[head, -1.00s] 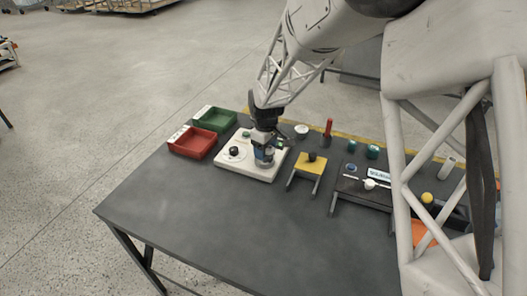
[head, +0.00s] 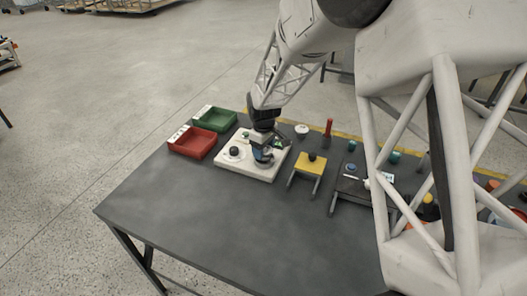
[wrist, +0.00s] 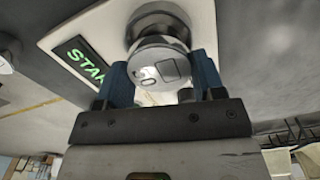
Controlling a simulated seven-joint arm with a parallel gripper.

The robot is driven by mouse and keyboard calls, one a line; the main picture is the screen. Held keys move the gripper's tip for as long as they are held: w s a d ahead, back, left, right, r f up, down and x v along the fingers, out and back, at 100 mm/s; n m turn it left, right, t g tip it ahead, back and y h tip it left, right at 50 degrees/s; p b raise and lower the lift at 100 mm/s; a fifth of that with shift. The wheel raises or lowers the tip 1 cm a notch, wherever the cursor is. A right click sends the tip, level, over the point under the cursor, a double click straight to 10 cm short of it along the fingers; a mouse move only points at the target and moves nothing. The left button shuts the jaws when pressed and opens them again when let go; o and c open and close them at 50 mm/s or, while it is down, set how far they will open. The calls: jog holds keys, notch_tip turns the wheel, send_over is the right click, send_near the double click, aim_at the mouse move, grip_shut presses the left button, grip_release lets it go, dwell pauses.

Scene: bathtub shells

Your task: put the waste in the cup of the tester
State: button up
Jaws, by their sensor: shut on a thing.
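The tester is a white slab (head: 232,164) on the table, with a black knob (head: 234,151) on its left part. Its dark display with green letters (wrist: 82,60) shows in the wrist view. My gripper (head: 262,156) is over the right part of the tester, pointing down. In the wrist view its blue fingers (wrist: 160,82) are shut on a silver round piece (wrist: 158,68) with dark markings. A second round metal part (wrist: 158,22) shows right behind it. I cannot tell whether the two are joined, nor which thing is the waste.
A red bin (head: 192,145) and a green bin (head: 215,120) stand left of the tester. A yellow-topped stand (head: 311,165) with a dark knob is to the right. The table front is clear.

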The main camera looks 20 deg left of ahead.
jog(key=shift+f, duration=0.65)
jog(key=shift+f, duration=0.15)
jog(key=o, duration=1.1)
jog(key=shift+c, duration=0.2)
notch_tip(320, 180, up, 12)
jog(key=shift+d+r, duration=0.1)
jog(key=shift+r, duration=0.1)
dwell(0.4)
